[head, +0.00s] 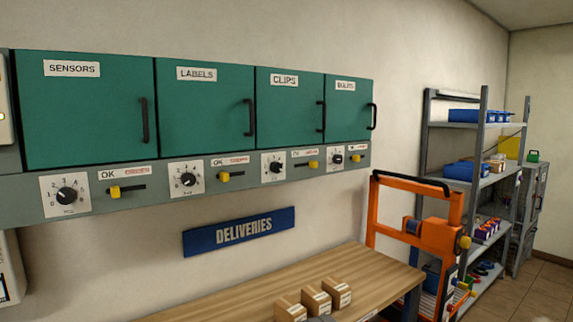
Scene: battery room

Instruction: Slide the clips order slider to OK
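The clips cupboard (287,112) is a green door with a white CLIPS label, third from the left in the wall row. On the grey strip below it is the clips order slider, with a yellow knob (314,165) on a short dark slot. A small label plate (305,153) above the slot has dark lettering at left and red lettering at right, too small to read surely. The knob sits toward the right end, under the red lettering. A clips dial (273,167) is left of the slot. I cannot make out my gripper in this view.
Similar sliders show under SENSORS (114,192), LABELS (223,177) and the rightmost cupboard (356,159). A wooden bench (225,303) with several small boxes (316,300) stands below. An orange frame (432,236) and grey shelving (484,150) stand at right.

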